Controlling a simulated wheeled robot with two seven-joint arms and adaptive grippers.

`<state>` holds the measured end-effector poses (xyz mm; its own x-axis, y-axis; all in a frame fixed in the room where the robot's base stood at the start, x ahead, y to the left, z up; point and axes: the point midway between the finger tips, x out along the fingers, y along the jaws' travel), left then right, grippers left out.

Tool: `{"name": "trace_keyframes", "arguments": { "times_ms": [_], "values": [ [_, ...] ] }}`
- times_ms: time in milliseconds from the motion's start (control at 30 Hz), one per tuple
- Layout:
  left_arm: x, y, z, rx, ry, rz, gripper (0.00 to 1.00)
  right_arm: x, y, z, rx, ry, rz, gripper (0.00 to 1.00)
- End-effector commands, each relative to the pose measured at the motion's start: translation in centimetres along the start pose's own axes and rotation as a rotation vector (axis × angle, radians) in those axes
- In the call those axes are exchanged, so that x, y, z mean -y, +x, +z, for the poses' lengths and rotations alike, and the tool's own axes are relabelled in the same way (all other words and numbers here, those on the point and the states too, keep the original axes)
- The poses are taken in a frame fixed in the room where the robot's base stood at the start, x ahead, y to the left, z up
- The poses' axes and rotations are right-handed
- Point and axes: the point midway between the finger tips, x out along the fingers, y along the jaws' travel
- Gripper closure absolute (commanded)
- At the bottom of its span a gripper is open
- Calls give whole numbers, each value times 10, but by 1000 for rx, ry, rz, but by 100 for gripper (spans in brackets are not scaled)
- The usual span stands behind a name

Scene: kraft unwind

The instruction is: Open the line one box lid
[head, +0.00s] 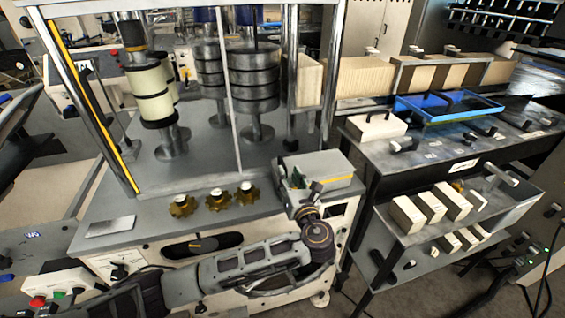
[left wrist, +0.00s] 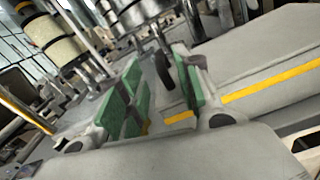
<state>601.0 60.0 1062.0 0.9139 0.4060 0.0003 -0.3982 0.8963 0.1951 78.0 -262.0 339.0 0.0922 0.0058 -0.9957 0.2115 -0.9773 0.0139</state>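A grey box with a yellow stripe along its front (head: 335,165) stands at the right end of the machine's deck in the head view. I take it to be the line one box; its lid looks shut. In the left wrist view its pale surface with the yellow stripe (left wrist: 270,85) fills the right side. My left gripper (head: 298,178) is at the box's left front, its green-padded fingers apart. In the left wrist view the open gripper (left wrist: 160,95) has a dark upright piece (left wrist: 165,70) showing between its pads; I cannot tell whether they touch it. My right gripper is not in view.
Several brass toothed knobs (head: 214,199) line the deck's front edge left of the box. Spindles with grey discs (head: 254,80) stand behind.

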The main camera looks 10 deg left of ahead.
Motion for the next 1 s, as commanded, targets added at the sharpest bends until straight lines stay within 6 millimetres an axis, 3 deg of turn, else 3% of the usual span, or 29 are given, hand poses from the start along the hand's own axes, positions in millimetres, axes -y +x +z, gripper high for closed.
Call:
{"name": "trace_keyframes", "arguments": {
  "times_ms": [500,1000],
  "values": [
    [0,64,0,0,1,1,66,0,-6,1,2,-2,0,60],
    [0,76,0,0,1,0,66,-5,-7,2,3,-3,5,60]
  ]
}}
